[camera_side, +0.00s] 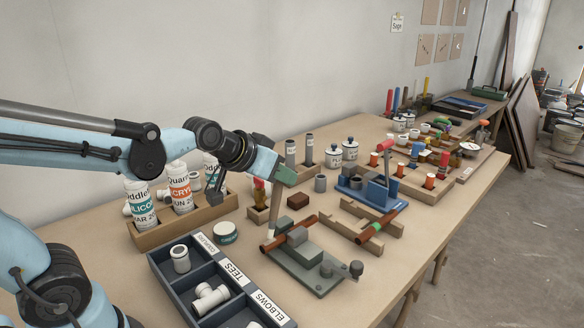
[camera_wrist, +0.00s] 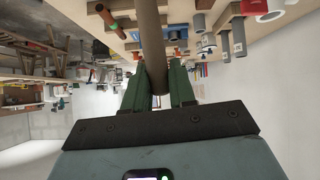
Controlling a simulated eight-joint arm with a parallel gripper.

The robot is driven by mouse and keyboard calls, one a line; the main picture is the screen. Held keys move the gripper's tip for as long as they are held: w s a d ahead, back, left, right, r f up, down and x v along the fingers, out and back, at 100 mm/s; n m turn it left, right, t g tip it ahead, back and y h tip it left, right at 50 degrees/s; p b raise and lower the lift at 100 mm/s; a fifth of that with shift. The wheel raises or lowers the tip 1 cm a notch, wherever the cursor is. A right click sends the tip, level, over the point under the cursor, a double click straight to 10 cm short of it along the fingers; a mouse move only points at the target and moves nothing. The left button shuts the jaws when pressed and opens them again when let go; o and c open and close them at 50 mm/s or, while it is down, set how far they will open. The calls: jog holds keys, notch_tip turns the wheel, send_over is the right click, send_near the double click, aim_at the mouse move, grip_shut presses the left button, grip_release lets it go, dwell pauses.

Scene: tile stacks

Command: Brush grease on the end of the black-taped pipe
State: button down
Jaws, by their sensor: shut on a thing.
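In the wrist view, the handle (camera_wrist: 150,35) is between my green fingers (camera_wrist: 158,85). Its lower end is at the left end of a reddish-brown pipe (camera_side: 272,244); I cannot tell whether they touch. That pipe lies in a grey clamp fixture (camera_side: 308,272), whose blocks hide its middle. No black tape is clear on it. Another brown pipe (camera_side: 366,235) with a green band lies on wooden supports. A round tin with a green label (camera_side: 227,233) stands to the left.
A dark compartment tray (camera_side: 222,300) with white fittings is at the front. Bottles stand in a wooden box (camera_side: 190,222) at left. A blue vise-like tool (camera_side: 367,193) and two lidded jars (camera_side: 342,152) stand behind the fixture. The bench's right front is fairly clear.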

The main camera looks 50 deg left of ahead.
jog(key=shift+a+f, duration=0.1)
jog(key=shift+f, duration=0.45)
dwell(0.4)
jog(key=shift+w, duration=0.5)
jog(key=shift+s, duration=1.05)
jog(key=shift+w, duration=0.2)
jog(key=shift+w, duration=0.85)
jog(key=shift+s, duration=0.1)
